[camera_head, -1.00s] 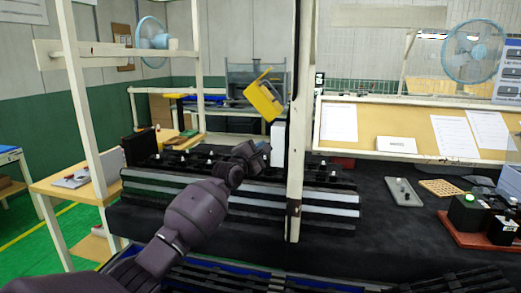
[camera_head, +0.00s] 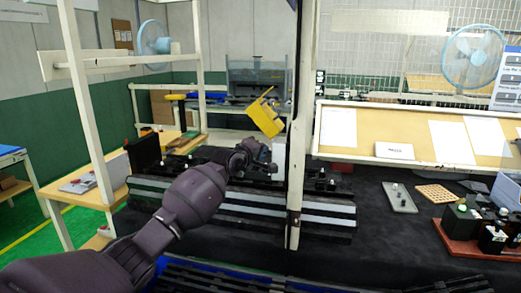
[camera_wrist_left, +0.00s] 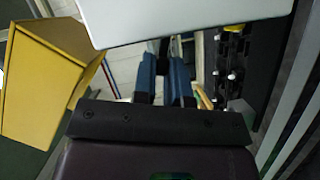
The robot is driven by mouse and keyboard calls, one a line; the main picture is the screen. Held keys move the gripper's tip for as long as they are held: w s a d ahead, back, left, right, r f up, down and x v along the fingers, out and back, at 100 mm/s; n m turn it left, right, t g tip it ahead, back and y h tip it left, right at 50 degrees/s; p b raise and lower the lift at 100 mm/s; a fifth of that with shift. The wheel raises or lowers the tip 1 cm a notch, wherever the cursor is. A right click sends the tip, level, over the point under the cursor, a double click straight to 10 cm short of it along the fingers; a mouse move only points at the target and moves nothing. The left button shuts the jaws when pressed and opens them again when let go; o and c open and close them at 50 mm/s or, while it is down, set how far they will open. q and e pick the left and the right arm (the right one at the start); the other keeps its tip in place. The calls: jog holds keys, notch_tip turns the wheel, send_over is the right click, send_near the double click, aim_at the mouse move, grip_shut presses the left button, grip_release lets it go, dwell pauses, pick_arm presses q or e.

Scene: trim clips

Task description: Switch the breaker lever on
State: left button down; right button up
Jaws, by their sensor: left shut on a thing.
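My left gripper (camera_head: 268,166) reaches in from the left to a pale grey-white box (camera_head: 279,152) beside the white post. In the left wrist view its blue-padded fingers (camera_wrist_left: 167,78) are close together, shut on a dark narrow part that looks like the breaker lever. The lever is mostly hidden by the fingers and the pale panel (camera_wrist_left: 180,18) above them. A tilted yellow part (camera_head: 265,114) stands just above the box in the head view. It also shows at the left of the left wrist view (camera_wrist_left: 45,80). My right gripper is not in view.
The upright white post (camera_head: 297,130) stands close to the right of my gripper. Black-and-silver rails (camera_head: 320,208) with small fittings lie below it. A grey tray (camera_head: 399,197), a tan perforated board (camera_head: 436,193) and a red base (camera_head: 470,238) with black blocks are at the right.

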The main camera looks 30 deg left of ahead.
pick_arm(q)
jog(key=shift+d+r+m+y, duration=0.2)
jog(key=shift+r+m+y, duration=0.1)
jog(key=shift+m, duration=0.5)
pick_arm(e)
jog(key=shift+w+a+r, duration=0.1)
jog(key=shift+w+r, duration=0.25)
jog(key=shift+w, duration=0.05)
pick_arm(q)
jog(key=shift+g, duration=0.3)
jog(key=c, duration=1.4)
grip_release()
jog(key=shift+c, duration=0.2)
jog(key=shift+r, duration=0.1)
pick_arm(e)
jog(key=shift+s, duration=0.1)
pick_arm(q)
jog(key=d+b+v, duration=0.1)
jog(key=v, duration=0.9)
jog(key=shift+s+a+b, duration=0.3)
jog(key=shift+s+a, duration=0.1)
jog(key=shift+a, duration=0.1)
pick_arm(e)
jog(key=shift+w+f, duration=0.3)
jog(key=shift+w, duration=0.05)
